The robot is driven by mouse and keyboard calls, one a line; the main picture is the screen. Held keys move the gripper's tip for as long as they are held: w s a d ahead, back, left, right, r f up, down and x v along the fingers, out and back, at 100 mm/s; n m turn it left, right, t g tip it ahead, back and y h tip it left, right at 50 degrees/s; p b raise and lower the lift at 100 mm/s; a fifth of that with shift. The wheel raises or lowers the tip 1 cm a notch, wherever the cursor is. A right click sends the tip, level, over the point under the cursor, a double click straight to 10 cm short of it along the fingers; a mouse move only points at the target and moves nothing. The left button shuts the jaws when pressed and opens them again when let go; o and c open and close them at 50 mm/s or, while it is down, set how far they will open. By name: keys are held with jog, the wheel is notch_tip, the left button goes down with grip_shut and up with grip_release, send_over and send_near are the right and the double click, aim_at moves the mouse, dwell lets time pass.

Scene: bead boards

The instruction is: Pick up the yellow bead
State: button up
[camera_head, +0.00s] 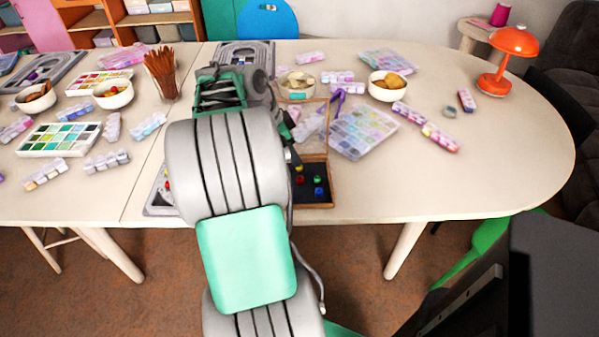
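A small yellow bead (300,168) seems to show in a dark shallow box, close beside my arm; it is tiny and hard to make out. Red (299,180), green (318,179) and blue (319,191) beads lie near it. The box (324,205) has a wooden rim and a clear lid (312,125) standing open at its back. My arm stretches over the table and covers the box's left side. My gripper's fingers are hidden behind my arm, so their opening and any contact do not show.
A grey bead board (160,204) lies partly under my arm. A cup of brown sticks (163,75), bowls, bead cases and a paint palette (62,139) stand around. An orange lamp (510,60) stands at the right. The table's right front (470,185) is clear.

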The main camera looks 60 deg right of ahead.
aim_at(299, 168)
jog(key=x, duration=0.5)
jog(key=shift+w+b, duration=0.2)
jog(key=shift+b, duration=0.15)
jog(key=shift+a, duration=0.1)
grip_shut()
